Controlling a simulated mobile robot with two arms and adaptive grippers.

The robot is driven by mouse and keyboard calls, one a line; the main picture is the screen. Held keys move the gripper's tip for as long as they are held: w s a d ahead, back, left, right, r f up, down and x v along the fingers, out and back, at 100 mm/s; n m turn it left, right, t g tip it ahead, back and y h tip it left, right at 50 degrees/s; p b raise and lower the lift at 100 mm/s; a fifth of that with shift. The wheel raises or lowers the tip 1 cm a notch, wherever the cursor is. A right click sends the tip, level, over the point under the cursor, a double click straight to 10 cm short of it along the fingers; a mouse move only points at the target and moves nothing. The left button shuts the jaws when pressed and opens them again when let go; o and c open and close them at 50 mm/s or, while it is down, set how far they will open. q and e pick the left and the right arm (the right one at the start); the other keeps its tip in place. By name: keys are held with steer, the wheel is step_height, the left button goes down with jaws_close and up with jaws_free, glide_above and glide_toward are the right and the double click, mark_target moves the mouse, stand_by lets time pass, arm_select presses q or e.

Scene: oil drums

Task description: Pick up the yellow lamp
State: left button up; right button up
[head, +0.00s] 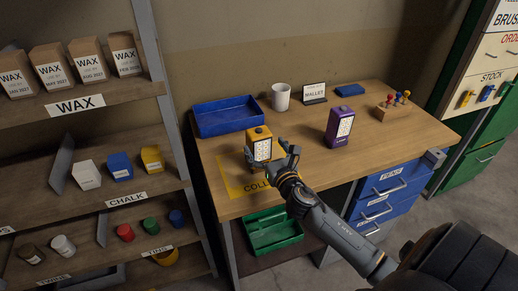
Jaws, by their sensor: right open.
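The yellow lamp (261,137) stands upright on the wooden table, at the back edge of a yellow mat (233,181) with partly hidden lettering. Its front has a white panel of small dots. My right gripper (270,159) is open at the lamp's lower front, with its fingers near the lamp's sides. The gripper hides the lamp's base, and I cannot tell whether the fingers touch it. My left gripper is not in view.
Shelves (88,191) stand at left; blue drawers (384,196) are under the table.

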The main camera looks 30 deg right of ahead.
steer(key=w, duration=0.4)
steer(key=shift+d, duration=0.15)
steer(key=shift+s, duration=0.1)
steer(key=c, duration=1.3)
steer(key=shift+r, duration=0.1)
steer(key=shift+c, duration=1.3)
steer(key=shift+p, duration=0.3)
